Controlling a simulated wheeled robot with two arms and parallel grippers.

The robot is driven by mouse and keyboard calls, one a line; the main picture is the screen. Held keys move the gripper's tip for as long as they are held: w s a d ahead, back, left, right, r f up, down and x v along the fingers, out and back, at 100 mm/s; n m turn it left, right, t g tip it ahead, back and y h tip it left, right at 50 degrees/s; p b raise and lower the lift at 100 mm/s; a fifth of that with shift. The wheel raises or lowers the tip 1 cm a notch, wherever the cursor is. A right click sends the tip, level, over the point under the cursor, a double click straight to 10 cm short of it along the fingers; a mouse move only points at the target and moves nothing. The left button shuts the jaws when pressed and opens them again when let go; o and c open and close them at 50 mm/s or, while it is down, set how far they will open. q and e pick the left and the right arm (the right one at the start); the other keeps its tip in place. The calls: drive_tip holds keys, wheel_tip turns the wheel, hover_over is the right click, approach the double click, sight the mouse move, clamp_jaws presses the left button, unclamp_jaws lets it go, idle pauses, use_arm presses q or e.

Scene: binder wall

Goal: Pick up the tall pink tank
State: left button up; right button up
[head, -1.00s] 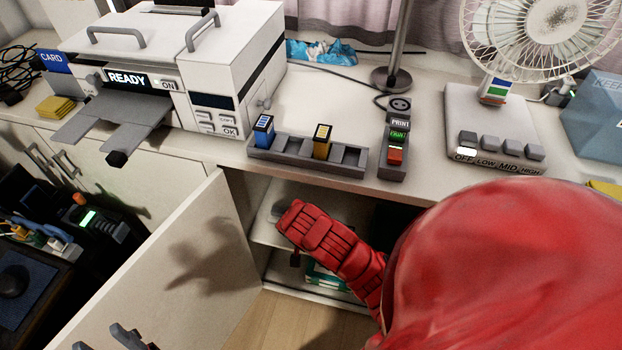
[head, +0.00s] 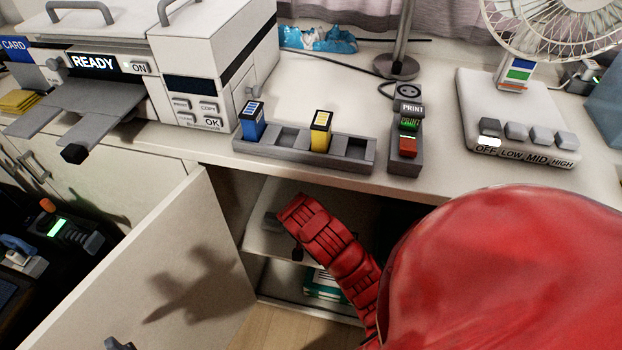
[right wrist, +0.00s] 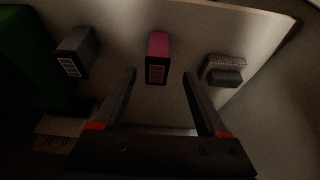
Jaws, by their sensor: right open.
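In the right wrist view the pink tank (right wrist: 158,50) stands on a pale shelf, with a dark label on its near face. My right gripper (right wrist: 160,78) is open, its two fingers pointing toward the tank, one to either side of it in the picture. I see no contact; the depth between them is hard to judge. In the head view my red right arm reaches into the open cabinet under the counter and hides most of its inside. The pink tank does not show there. My left gripper cannot be made out.
A dark tank (right wrist: 75,52) stands left of the pink one and a grey ridged object (right wrist: 225,70) right of it. The open cabinet door (head: 160,260) is at left. On the counter, a rack (head: 290,155) holds a blue tank (head: 252,122) and a yellow tank (head: 320,132).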

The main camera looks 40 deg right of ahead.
drive_tip(key=x, duration=0.2)
drive_tip(key=shift+d+f, duration=0.1)
drive_tip(key=shift+f, duration=0.15)
drive_tip(key=x, duration=0.5)
drive_tip(key=shift+d, duration=0.25)
clamp_jaws()
